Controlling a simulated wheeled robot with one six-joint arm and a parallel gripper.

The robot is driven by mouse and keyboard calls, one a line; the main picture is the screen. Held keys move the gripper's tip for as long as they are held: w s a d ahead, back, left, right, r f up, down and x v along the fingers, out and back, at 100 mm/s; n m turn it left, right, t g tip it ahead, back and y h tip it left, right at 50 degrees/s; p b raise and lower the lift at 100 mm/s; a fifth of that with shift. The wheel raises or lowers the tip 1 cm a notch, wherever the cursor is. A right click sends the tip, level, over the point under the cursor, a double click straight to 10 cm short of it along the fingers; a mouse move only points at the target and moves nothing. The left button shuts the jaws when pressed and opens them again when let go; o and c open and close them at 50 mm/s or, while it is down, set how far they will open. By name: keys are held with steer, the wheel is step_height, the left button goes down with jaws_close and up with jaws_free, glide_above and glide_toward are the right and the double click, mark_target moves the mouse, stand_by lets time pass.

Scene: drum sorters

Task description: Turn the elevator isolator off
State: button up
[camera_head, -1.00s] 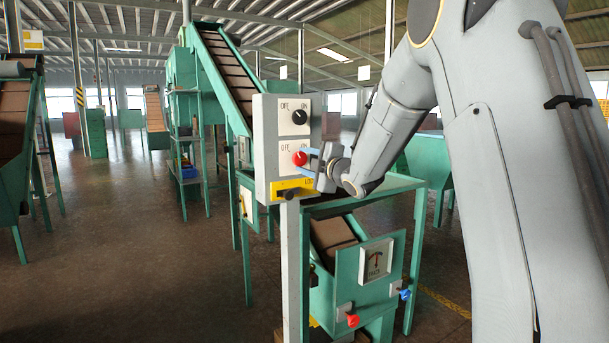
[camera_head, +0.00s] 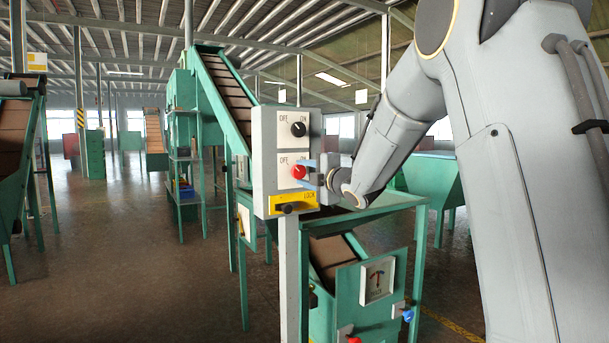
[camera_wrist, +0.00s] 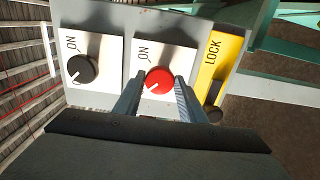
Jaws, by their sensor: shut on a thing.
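The grey switch box (camera_head: 263,160) stands on a post at the middle of the head view. Its upper plate has a black knob (camera_head: 298,129), its lower plate a red knob (camera_head: 299,172); both plates carry OFF and ON marks. My gripper (camera_head: 304,174) reaches in from the right and is shut on the red knob. In the wrist view the red knob (camera_wrist: 159,80) sits between the two finger ends, its white mark pointing lower left, away from ON. The black knob (camera_wrist: 80,69) is beside it, untouched. The red knob's OFF mark is hidden in the wrist view.
A yellow LOCK plate (camera_head: 307,198) with a black lever (camera_head: 287,208) is just below the red knob, close to my fingers. Open floor (camera_head: 120,260) lies to the left.

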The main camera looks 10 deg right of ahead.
steer(key=o, duration=1.1)
steer(key=shift+c, duration=0.2)
steer(key=v, duration=0.8)
steer(key=shift+b, duration=0.45)
